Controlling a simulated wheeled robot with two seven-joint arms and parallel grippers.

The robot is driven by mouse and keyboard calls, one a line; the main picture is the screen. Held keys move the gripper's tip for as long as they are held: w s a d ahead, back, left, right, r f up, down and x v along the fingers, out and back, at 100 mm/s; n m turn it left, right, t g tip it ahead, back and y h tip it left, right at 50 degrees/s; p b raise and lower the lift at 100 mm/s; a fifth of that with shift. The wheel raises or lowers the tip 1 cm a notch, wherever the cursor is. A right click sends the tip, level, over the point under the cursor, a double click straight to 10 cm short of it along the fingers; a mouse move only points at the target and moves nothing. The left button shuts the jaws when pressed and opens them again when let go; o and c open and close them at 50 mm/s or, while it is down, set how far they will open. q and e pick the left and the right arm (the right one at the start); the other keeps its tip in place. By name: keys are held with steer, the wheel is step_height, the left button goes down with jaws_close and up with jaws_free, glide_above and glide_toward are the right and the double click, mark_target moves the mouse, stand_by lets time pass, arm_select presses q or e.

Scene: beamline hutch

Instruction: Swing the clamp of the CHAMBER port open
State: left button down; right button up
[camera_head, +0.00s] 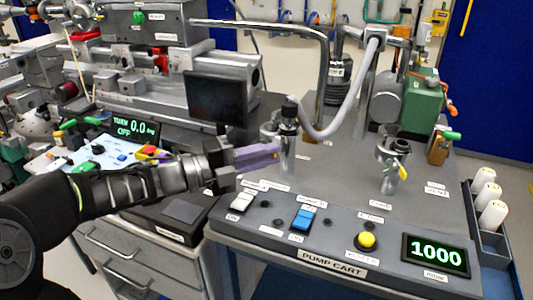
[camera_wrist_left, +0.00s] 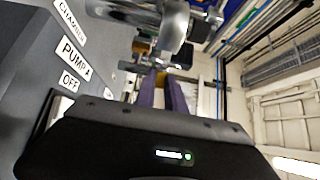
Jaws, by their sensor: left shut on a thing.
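In the left wrist view the fingers (camera_wrist_left: 162,84) close on a small yellow part of the clamp. How far the clamp is swung cannot be told, because the fingers hide it. My right gripper is not in view.
A grey hose (camera_head: 345,110) arches over the cart. The front panel has switches, a yellow button (camera_head: 366,240) and a display (camera_head: 436,255). A dark monitor (camera_head: 215,98) stands behind my left arm.

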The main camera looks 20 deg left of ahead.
arm_select(q)
steer(key=c, duration=1.4)
jaws_free()
steer(key=shift+a, duration=0.15)
steer(key=v, duration=0.7)
steer(key=shift+s+a, duration=0.15)
steer(key=shift+s, duration=0.1)
